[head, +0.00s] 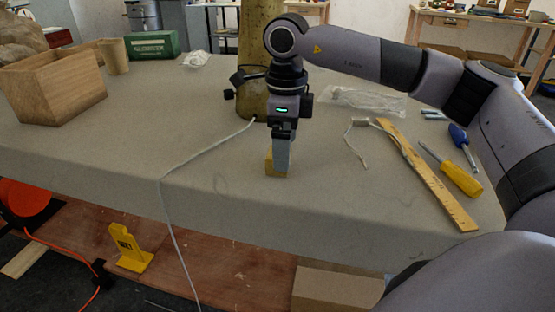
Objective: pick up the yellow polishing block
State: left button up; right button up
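The yellow polishing block (270,168) sits on the grey table near its front edge, in the middle of the head view. My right gripper (281,160) points straight down at it, and its fingers overlap the block and hide part of it. I see the fingers nearly side-on, so I cannot tell whether they are closed on the block or spread around it. The block appears to rest on the tabletop. My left gripper is not in view.
A tan lamp post (256,40) with a white cable (205,152) stands just behind the gripper. A wooden ruler (430,180), a yellow screwdriver (461,180) and a blue screwdriver (460,140) lie right. A wooden box (55,88) stands left. The table's left-centre is mostly clear.

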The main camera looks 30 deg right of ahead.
notch_tip(320, 180, down, 3)
jog(key=shift+a+r, duration=0.15)
jog(key=shift+r, duration=0.05)
jog(key=shift+f, duration=0.2)
jog(key=c, duration=1)
notch_tip(320, 180, up, 20)
jog(key=p, duration=0.3)
jog(key=shift+p, duration=0.4)
